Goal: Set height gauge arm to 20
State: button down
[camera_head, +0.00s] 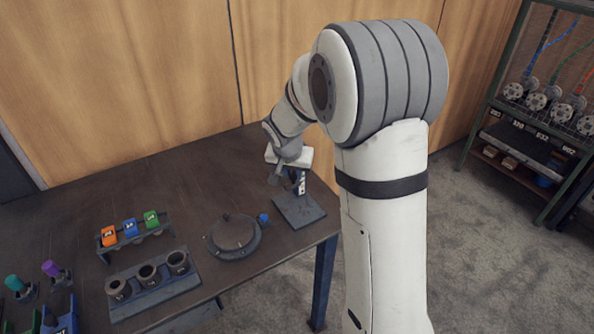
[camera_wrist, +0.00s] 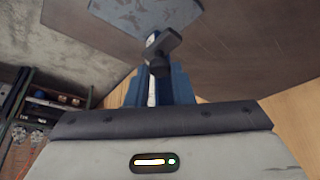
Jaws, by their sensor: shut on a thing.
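The height gauge stands near the table's right corner in the head view, with a flat dark base plate (camera_head: 299,211) and a short upright column (camera_head: 300,184) bearing a pale scale. My gripper (camera_head: 277,174) is at the upper part of the gauge, shut on its arm; the contact itself is mostly hidden by my wrist. In the wrist view the blue column (camera_wrist: 180,88) rises behind my gripper's pale housing, and the dark gauge arm (camera_wrist: 163,45) with a round knob sits in front of it. The base plate (camera_wrist: 130,14) shows at the top. The scale marks are too small to read.
A shelf (camera_head: 535,120) stands at the right. The table's back left is clear.

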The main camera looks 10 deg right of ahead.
aim_at(292, 181)
notch_tip(292, 181, down, 4)
jog(key=b, duration=0.4)
jog(key=shift+a+f, duration=0.1)
jog(key=shift+f, duration=0.1)
jog(key=shift+r, duration=0.15)
jog(key=c, duration=1.3)
grip_release()
jog(key=shift+o, duration=0.2)
jog(key=v, duration=0.7)
jog(key=shift+s+a+r, duration=0.1)
jog(key=shift+r, duration=0.2)
